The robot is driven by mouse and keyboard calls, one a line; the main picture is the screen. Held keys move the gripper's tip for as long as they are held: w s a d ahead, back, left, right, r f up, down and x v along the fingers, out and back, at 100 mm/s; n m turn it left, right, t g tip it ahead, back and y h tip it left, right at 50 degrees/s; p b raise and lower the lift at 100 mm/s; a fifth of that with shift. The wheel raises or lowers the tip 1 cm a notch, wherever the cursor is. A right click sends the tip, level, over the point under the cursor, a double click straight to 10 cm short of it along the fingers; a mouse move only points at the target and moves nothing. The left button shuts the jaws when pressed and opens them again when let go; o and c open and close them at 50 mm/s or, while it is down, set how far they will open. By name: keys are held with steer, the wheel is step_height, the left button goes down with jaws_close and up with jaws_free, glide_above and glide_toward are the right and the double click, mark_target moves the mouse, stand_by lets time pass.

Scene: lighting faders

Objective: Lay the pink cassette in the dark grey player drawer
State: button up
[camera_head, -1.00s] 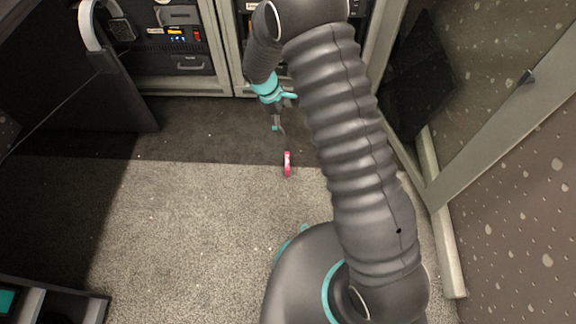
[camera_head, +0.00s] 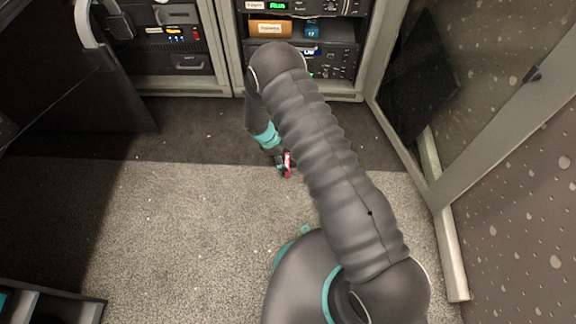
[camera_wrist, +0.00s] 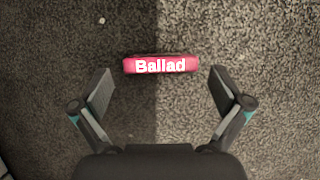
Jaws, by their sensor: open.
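The pink cassette (camera_wrist: 160,64) stands on its edge on the carpet, its label reading "Ballad" in the wrist view. It also shows as a small pink strip in the head view (camera_head: 287,164). My gripper (camera_wrist: 160,88) is open, with one finger to each side of the cassette and clear carpet between. The cassette lies just beyond the fingertips in the wrist view, untouched as far as I can tell. In the head view my gripper (camera_head: 281,166) is low beside the cassette, partly hidden by my arm. I cannot tell which rack part is the dark grey player drawer.
Equipment racks stand at the back, with a lit unit (camera_head: 278,6) and an orange-brown box (camera_head: 270,28) on a shelf. A dark panel (camera_head: 75,85) is at left and a grey frame (camera_head: 440,190) at right. The carpet (camera_head: 190,220) in the middle is free.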

mark_target(287, 161)
steer(key=shift+x, duration=2.95)
steer(key=shift+a, duration=0.15)
steer(key=c, duration=1)
steer(key=shift+r, duration=0.1)
